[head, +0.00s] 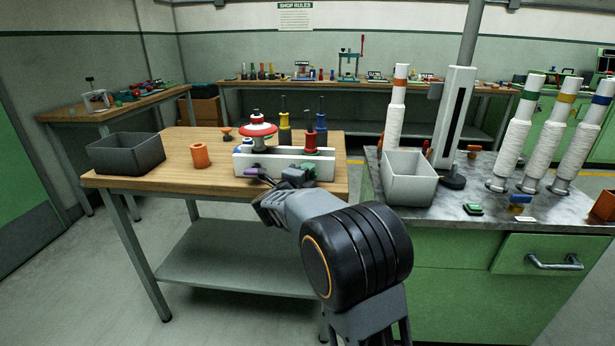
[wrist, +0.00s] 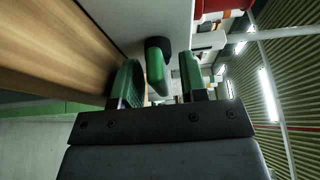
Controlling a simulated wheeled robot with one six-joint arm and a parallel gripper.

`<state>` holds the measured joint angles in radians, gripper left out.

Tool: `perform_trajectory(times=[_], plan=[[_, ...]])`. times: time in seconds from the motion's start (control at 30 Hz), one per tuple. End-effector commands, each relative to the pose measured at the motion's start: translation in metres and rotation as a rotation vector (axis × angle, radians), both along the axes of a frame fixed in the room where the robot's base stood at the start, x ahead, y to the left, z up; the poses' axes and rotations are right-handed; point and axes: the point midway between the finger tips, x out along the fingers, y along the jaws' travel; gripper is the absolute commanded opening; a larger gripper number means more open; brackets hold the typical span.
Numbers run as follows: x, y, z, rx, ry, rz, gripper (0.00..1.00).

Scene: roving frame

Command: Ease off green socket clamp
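A white block (head: 283,163) stands near the front edge of the wooden table, with coloured clamps along its front. In the wrist view, a green clamp (wrist: 155,67) with a dark end sticks out from the white block face. My gripper (wrist: 159,82) is open, with one green-padded finger on each side of this clamp. Gaps show between the clamp and both fingers. In the head view my arm reaches to the block's front, and the fingertips are hard to make out there. A purple clamp (head: 252,171) shows at the block's left part.
A red-and-white spool (head: 258,132) and a red spool (head: 310,143) sit on or behind the block. An orange spool (head: 200,155) and a dark grey bin (head: 126,153) are to the left. A light grey bin (head: 409,179) stands on the right counter, beside tall white yarn cones (head: 515,135).

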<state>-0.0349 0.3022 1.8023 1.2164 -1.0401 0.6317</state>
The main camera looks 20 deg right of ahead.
Motion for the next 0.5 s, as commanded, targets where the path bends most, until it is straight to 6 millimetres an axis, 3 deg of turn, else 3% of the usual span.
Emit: perform_trajectory(times=[0.33,0.5], plan=[[0.0017,-0.0021,-0.0001,-0.001,0.001,0.0,0.39],[0.0015,-0.002,-0.0001,-0.001,0.001,0.0,0.23]])
